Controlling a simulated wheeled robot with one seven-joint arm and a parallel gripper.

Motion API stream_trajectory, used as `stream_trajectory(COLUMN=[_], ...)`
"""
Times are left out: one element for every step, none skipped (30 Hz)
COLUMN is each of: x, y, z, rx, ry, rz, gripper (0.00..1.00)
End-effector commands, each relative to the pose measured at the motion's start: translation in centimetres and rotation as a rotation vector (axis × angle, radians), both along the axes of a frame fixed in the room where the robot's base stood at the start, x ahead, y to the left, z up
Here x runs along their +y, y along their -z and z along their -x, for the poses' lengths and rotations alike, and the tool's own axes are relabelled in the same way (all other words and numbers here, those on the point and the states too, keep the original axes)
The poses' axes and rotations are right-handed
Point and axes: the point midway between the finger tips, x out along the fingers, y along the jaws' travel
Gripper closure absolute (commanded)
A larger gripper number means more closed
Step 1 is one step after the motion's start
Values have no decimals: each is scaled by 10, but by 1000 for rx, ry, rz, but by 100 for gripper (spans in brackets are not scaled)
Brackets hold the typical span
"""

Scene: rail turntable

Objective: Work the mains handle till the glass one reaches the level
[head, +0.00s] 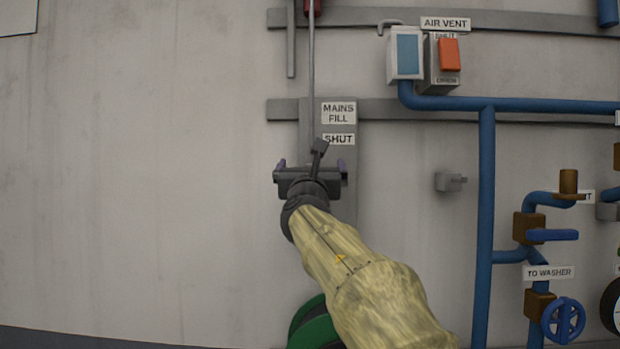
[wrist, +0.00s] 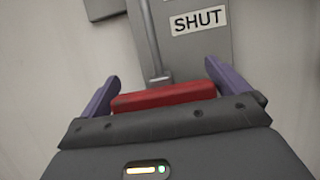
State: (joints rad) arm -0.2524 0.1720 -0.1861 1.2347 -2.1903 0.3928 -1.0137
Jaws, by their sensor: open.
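The mains handle shows in the wrist view as a red bar (wrist: 165,96) at the lower end of a thin grey rod (wrist: 151,45). In the head view the rod (head: 311,75) runs down a grey plate (head: 346,205) labelled MAINS FILL and SHUT, and my gripper hides the red bar. My gripper (head: 311,165) is open in front of the plate, below the SHUT label. In the wrist view its purple fingers (wrist: 161,75) stand on either side of the red bar; contact cannot be told. No glass with a level mark can be made out.
A white box with a blue window (head: 405,53) and an AIR VENT unit with an orange switch (head: 449,54) are at upper right. Blue pipes (head: 487,200), a blue lever (head: 552,235) and a blue handwheel (head: 563,320) fill the right. A green reel (head: 313,325) is below. The left wall is bare.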

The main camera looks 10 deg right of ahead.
Motion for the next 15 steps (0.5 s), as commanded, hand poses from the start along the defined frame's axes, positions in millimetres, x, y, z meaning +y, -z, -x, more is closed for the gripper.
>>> stream_trajectory(x=[1, 2, 3, 4, 4, 6, 7, 8, 10, 12, 13, 15, 16, 17, 20], y=[2, 4, 6, 7, 9, 12, 14, 16, 19, 21, 24, 27, 30, 31, 35], z=[2, 4, 7, 11, 14, 20, 24, 29, 36, 41, 46, 53, 59, 64, 71], rx=[0, 0, 0, -1, -2, -1, -1, -2, -1, -3, -2, -3, -1, -3, -1], ry=[-1, -2, -3, -3, -3, -3, -2, -3, -4, -4, -5, -3, -3, -3, -3], rz=[-1, -1, -1, -2, -3, -1, -1, -1, -1, -2, -3, -2, -2, -2, -2], gripper=[0, 0, 0, 0, 0, 0, 0, 0, 0, 0, 0, 0, 0, 0, 0])
